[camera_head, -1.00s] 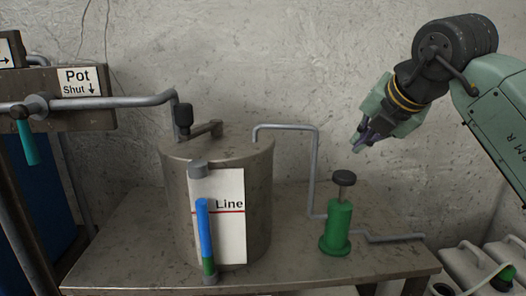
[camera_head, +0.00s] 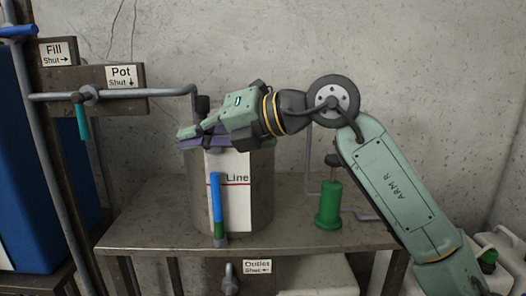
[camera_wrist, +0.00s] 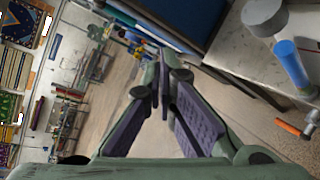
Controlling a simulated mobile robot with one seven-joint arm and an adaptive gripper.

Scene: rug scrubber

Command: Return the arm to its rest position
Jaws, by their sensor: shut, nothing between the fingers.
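My gripper (camera_head: 186,137) is in front of the upper part of the metal pot in the head view, pointing left. My green arm reaches up from the lower right and bends at a dark joint. In the wrist view, the fingers of my gripper (camera_wrist: 162,85) meet at their tips with nothing between them. The metal pot (camera_head: 262,190) stands on the metal table, with its top partly hidden by my gripper.
A blue-and-green level tube (camera_head: 217,205) stands before the Line label. A green pump (camera_head: 328,205) stands right of the pot. A pipe with a teal handle (camera_head: 83,122) is at left, by a blue tank (camera_head: 25,170). White jugs (camera_head: 490,240) are at lower right.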

